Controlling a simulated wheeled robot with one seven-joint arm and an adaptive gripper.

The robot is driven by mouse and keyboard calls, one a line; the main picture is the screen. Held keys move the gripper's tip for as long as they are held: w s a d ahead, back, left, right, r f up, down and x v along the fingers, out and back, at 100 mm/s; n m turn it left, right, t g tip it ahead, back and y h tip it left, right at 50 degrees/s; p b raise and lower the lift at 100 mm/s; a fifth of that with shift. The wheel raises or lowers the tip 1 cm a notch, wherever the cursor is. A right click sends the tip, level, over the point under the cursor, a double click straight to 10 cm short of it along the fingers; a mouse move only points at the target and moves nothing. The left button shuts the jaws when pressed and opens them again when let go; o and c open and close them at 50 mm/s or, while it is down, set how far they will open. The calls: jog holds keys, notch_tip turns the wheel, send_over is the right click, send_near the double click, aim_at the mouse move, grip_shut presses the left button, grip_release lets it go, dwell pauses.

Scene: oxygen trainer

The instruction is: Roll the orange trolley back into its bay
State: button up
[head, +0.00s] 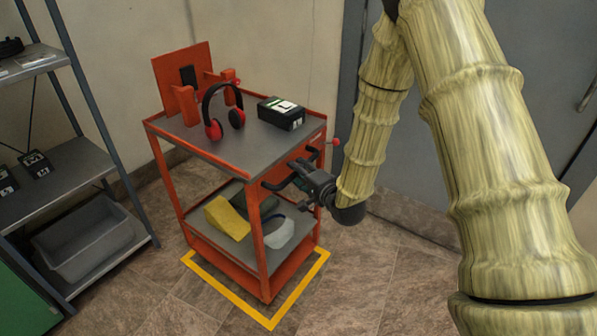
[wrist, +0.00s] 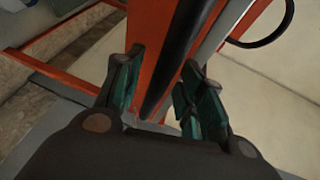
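The orange trolley (head: 262,245) stands upright by the back wall, with grey shelves. The yellow floor outline of the bay (head: 225,294) shows around its left and right near sides, and its visible near legs appear inside the lines. The outline's far side is hidden. My gripper (head: 303,182) is at the trolley's right side, by its black handle (head: 276,184). In the wrist view my gripper (wrist: 158,98) is open, with the black handle bar (wrist: 180,58) between its green-padded fingers and gaps visible on both sides. Contact with the bar cannot be told.
Red headphones (head: 215,112) and a black box (head: 281,113) sit on the trolley's top. A yellow wedge (head: 227,218) lies on its lower shelf. A metal rack (head: 62,170) with a grey bin (head: 85,238) stands left. A grey door (head: 535,75) is right. Floor in front is clear.

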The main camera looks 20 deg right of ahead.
jog(key=shift+w+a, duration=0.1)
jog(key=shift+w, duration=0.35)
grip_shut()
jog(key=shift+w+a, duration=0.1)
